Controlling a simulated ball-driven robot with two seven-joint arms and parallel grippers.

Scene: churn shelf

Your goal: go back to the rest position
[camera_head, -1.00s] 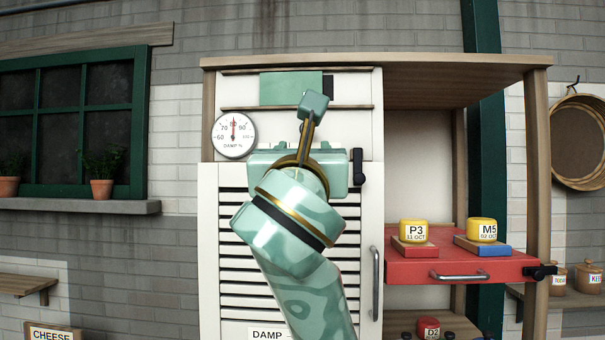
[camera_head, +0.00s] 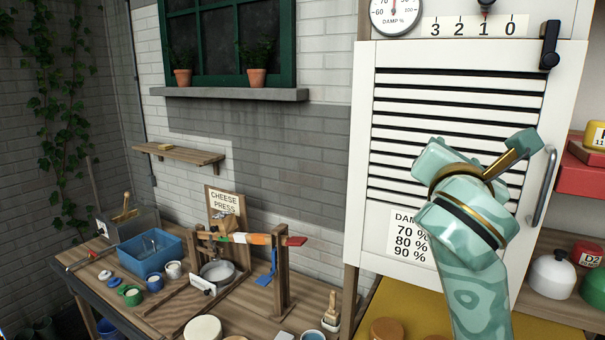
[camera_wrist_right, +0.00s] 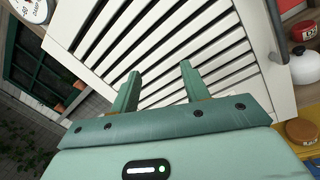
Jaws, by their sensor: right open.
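My right arm (camera_head: 475,280) rises from the bottom in front of the white louvred cabinet door (camera_head: 400,58). Its wrist hides my right gripper's fingers in the head view. In the right wrist view my right gripper (camera_wrist_right: 158,75) is open, with two green fingers apart and nothing between them. The louvred door also shows behind the fingers there (camera_wrist_right: 280,75). My left gripper is in neither view.
The door has a long handle (camera_head: 543,187) at its right. A dial (camera_head: 396,14) and number strip sit above. At lower left, a workbench (camera_head: 150,318) holds a blue bin (camera_head: 150,262) and cheese press.

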